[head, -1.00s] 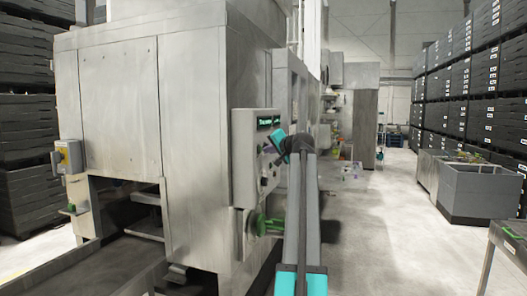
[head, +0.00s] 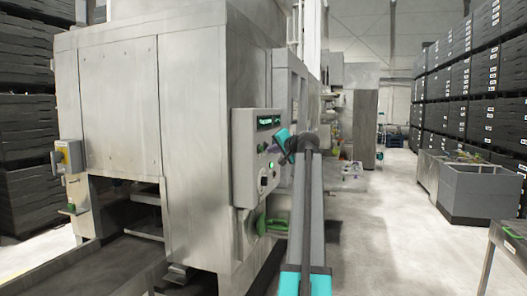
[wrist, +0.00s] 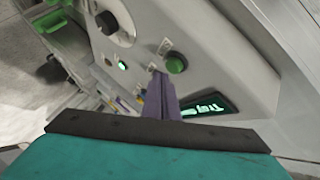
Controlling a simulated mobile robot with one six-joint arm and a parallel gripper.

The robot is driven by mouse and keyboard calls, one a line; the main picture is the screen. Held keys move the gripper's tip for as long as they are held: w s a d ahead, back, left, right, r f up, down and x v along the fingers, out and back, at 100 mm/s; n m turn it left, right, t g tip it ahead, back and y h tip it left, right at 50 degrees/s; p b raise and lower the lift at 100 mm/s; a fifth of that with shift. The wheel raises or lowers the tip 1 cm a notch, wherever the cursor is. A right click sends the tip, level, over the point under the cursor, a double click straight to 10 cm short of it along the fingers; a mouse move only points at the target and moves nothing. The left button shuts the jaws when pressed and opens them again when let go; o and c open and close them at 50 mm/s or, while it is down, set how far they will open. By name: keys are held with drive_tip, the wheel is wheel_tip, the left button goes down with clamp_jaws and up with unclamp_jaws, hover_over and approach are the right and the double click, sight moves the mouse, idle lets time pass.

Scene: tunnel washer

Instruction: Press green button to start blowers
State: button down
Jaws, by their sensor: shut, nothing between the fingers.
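The control panel (head: 245,160) is a grey box on the machine's corner, with a lit green display (head: 268,121). In the wrist view, a green push button (wrist: 176,63) with a dark collar stands out from the panel, near the display (wrist: 203,106). A smaller green light (wrist: 122,65) glows on the panel; it also shows in the head view (head: 271,164). My gripper (wrist: 156,70) is shut and empty. In the wrist view its fingertips lie left of the button, apart from it in the picture; depth is unclear. In the head view my gripper's teal body is beside the panel.
A black rotary knob (wrist: 112,22) sits on the panel in the wrist view. Grey bins (head: 480,194) and stacked dark crates (head: 460,85) stand to the right. The floor (head: 390,230) between is clear.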

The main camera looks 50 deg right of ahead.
drive_tip(key=shift+s, duration=0.1)
idle(0.3)
drive_tip(key=s, duration=0.1)
drive_tip(key=s+d, duration=0.1)
drive_tip(key=s, duration=0.2)
drive_tip(key=shift+s+d+b, duration=0.25)
drive_tip(key=shift+s+b, duration=0.05)
drive_tip(key=shift+b, duration=0.1)
idle(0.8)
drive_tip(key=shift+a, duration=0.1)
